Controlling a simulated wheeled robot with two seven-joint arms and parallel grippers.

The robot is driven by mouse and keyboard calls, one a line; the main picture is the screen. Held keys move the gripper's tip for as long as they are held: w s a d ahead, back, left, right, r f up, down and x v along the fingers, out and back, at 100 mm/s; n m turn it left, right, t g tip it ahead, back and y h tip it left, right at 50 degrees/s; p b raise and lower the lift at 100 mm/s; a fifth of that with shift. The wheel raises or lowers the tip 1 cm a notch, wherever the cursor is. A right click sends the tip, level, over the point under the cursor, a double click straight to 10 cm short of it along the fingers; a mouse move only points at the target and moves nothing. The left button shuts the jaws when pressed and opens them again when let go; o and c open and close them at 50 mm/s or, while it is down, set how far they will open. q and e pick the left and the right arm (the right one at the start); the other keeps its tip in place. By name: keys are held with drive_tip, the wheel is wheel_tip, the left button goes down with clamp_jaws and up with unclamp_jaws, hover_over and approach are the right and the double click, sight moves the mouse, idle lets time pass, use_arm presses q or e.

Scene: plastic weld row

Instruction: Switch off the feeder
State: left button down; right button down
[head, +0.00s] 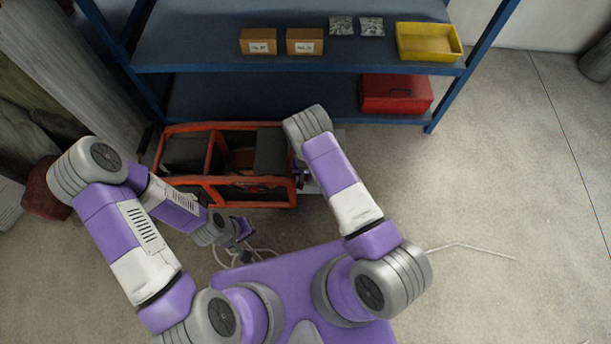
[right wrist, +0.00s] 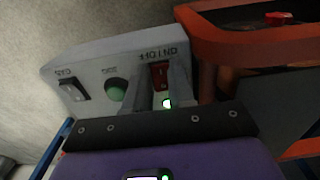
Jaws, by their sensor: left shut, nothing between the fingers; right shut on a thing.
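An orange-framed machine (head: 292,197) with dark boxes inside stands on the floor before the shelf. The pale grey control panel at its right side is mostly hidden by my right arm in the head view. In the right wrist view this panel (right wrist: 55,68) carries a black rocker switch (right wrist: 75,90), a round green button (right wrist: 117,90) and a red rocker switch (right wrist: 159,76). My right gripper (right wrist: 162,80) is shut on the red switch, one finger on each side. A small green light glows between the fingers. My left gripper (head: 246,228) is shut and empty, in front of the machine.
A blue shelf (head: 215,40) behind holds two cardboard boxes, two silvery packets, a yellow bin (head: 428,55) and a red case (head: 396,95). A pale cable (head: 470,247) lies on the floor. The floor at right is mostly clear.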

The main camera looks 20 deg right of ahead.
drive_tip(key=shift+w+g+y, duration=0.2)
drive_tip(key=shift+g, duration=0.45)
drive_tip(key=shift+w+g+y, duration=0.2)
drive_tip(key=shift+g, duration=0.45)
drive_tip(key=shift+r, duration=0.1)
drive_tip(key=c, duration=1)
unclamp_jaws()
drive_tip(key=shift+o, duration=0.2)
drive_tip(key=shift+d, duration=0.1)
drive_tip(key=p+v, duration=0.2)
drive_tip(key=v, duration=0.5)
drive_tip(key=shift+w+r, duration=0.1)
drive_tip(key=shift+r, duration=0.2)
